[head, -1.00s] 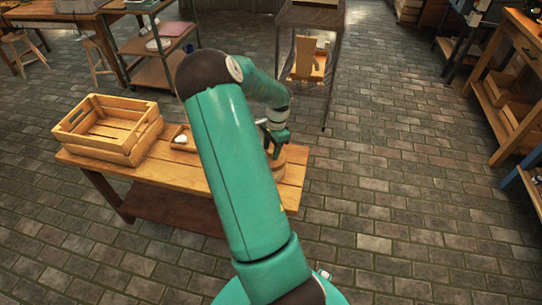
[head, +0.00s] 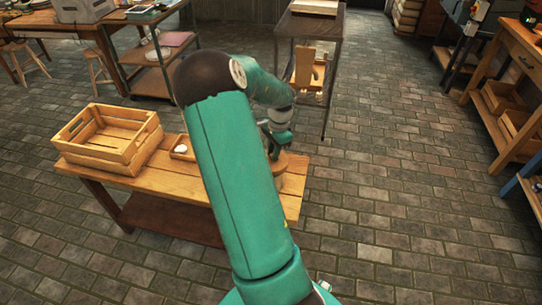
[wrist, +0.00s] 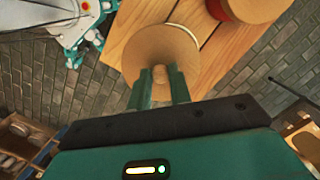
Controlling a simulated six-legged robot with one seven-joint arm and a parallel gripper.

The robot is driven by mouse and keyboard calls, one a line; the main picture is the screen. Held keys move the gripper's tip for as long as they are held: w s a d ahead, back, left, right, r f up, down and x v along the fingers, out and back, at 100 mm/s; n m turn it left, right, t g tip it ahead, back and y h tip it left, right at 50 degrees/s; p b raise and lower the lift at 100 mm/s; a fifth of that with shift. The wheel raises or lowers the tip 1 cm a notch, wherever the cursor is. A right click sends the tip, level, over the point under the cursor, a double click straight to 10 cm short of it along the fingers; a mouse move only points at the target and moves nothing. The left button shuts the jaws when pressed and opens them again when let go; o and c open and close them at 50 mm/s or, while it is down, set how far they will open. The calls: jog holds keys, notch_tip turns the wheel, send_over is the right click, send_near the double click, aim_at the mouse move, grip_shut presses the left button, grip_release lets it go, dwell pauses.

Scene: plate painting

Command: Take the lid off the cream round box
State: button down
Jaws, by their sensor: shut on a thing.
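In the wrist view a wide beige disc, the lid (wrist: 165,48), sits at the tips of my gripper (wrist: 160,78). The two green fingers are shut on a small knob at its near edge in the picture. In the head view my arm hides much of the gripper (head: 277,145), and the pale round lid (head: 292,162) shows just below and right of it, over the bench's right end. The cream box's body is mostly hidden by the lid and my arm. I cannot tell how wide a gap lies between them.
A round red-sided container (wrist: 245,8) with a wooden top stands on the bench (wrist: 205,50) in the wrist view. In the head view a slatted crate (head: 110,140) and a small tray (head: 180,150) with a white item occupy the bench's left part. Floor to the right is clear.

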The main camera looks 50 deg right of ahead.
aim_at(279, 165)
jog(key=s+r, duration=0.1)
jog(key=r, duration=0.1)
jog(key=s+a+r, duration=0.1)
jog(key=s+r, duration=0.1)
jog(key=shift+s+a+r, duration=0.1)
jog(key=shift+a+r, duration=0.05)
jog(key=shift+r, duration=0.05)
jog(key=s+a+r, duration=0.3)
jog(key=s+r, duration=0.1)
jog(key=s, duration=0.4)
jog(key=shift+s, duration=0.4)
jog(key=shift+a, duration=0.1)
